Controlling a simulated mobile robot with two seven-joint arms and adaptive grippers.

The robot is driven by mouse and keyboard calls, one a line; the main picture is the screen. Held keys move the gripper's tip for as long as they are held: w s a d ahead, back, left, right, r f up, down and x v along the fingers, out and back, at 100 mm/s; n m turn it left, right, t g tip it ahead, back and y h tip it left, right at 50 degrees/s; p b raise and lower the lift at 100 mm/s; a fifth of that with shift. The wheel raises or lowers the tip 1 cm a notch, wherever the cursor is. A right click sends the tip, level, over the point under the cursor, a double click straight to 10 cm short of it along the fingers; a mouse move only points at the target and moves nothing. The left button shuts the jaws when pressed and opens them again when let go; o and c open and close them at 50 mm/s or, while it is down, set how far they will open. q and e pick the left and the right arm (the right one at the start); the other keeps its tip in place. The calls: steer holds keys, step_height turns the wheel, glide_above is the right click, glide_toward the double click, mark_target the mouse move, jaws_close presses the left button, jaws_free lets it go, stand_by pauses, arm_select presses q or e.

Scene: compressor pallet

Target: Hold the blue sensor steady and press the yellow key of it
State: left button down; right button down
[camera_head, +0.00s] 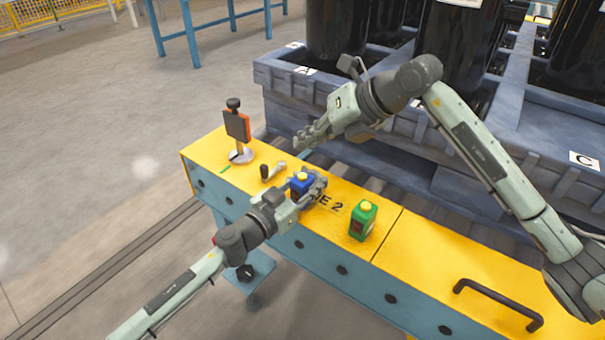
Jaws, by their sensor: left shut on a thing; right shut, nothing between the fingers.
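The blue sensor (299,187) stands on the yellow bench top and has a yellow key (301,176) on its upper face. My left gripper (311,188) comes in from the lower left and is shut on the blue sensor, with its fingers partly hiding the sensor's right side. My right gripper (304,141) is above and behind the sensor, shut and empty. It is apart from the yellow key.
A green box with a yellow top (363,221) stands to the right on the yellow bench (420,262). A grey pallet (310,88) with black cylinders is behind.

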arm_select(q)
steer(key=c, duration=1.1)
jaws_free()
